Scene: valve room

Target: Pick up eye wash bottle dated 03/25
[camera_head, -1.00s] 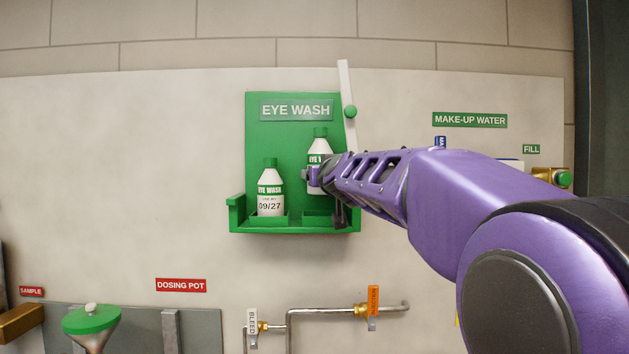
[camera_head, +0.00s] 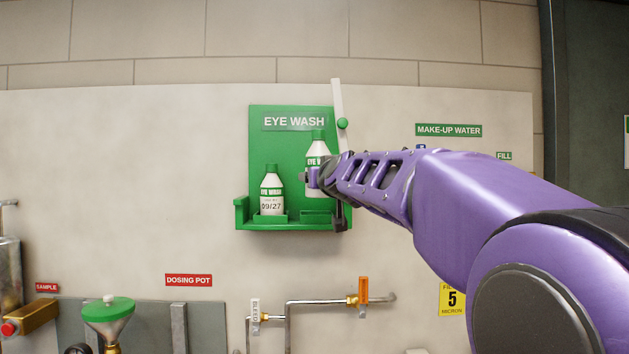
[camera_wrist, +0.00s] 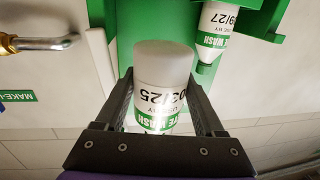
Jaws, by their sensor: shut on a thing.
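The eye wash bottle dated 03/25 (camera_head: 318,149) is white with a green cap and green label band. My gripper (camera_head: 313,177) is shut on it and holds it upright, raised above the right slot of the green eye wash station. In the wrist view the bottle (camera_wrist: 164,65) appears upside down between the two dark fingers of my gripper (camera_wrist: 169,105), its 03/25 date partly readable.
The green station (camera_head: 262,150) has a shelf with raised side walls and a white bar (camera_head: 338,105) at its right edge. Pipes with a bleed valve (camera_head: 255,311) and an orange-handled valve (camera_head: 363,289) run below. A dosing pot funnel (camera_head: 107,311) stands lower left.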

